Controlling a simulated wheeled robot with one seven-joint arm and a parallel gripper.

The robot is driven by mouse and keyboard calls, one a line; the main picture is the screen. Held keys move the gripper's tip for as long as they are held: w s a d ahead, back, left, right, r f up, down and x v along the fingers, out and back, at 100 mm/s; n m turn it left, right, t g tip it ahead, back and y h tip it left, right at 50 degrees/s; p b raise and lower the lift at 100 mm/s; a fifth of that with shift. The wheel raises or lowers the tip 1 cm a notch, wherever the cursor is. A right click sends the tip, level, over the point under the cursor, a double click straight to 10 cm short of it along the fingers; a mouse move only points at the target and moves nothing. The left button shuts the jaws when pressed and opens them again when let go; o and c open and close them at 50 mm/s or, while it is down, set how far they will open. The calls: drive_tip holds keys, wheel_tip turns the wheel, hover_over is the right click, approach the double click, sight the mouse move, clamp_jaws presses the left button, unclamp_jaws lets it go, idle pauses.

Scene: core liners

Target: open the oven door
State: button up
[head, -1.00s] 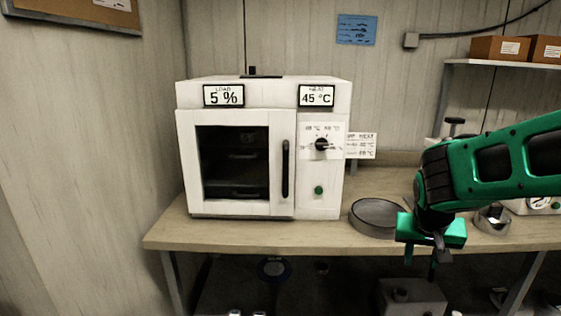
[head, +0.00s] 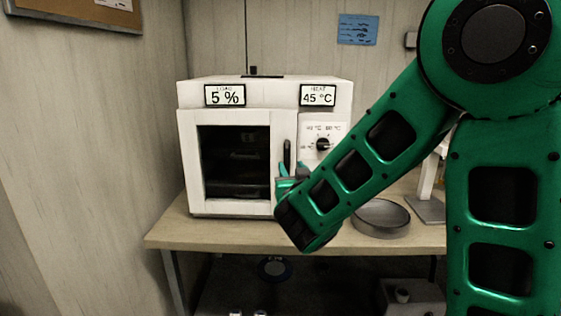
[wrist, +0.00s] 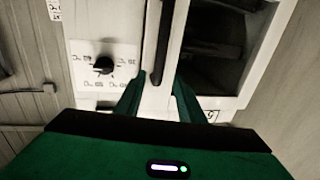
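The white oven (head: 325,192) stands on the bench with its door (head: 234,208) closed; a dark window fills most of the door. The black vertical door handle (head: 287,154) is on the door's right side, its lower part hidden behind my gripper. My gripper (head: 292,172) is at the handle's height in the head view, partly hidden by my arm. In the wrist view my gripper (wrist: 158,98) is open, its green fingers apart on either side of the handle's line. The handle (wrist: 163,45) shows between them; I cannot tell whether they touch it.
A black knob (head: 323,145) is on the panel right of the door; it also shows in the wrist view (wrist: 103,65). A round grey pan (head: 380,217) sits on the wooden bench (head: 215,232) right of the oven. The bench's left front is clear.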

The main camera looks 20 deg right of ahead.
sight(288, 159)
drive_tip(key=w, duration=0.3)
drive_tip(key=w+d, duration=0.1)
drive_tip(key=w, duration=0.5)
drive_tip(key=shift+w+d, duration=0.15)
drive_tip(key=shift+w, duration=0.05)
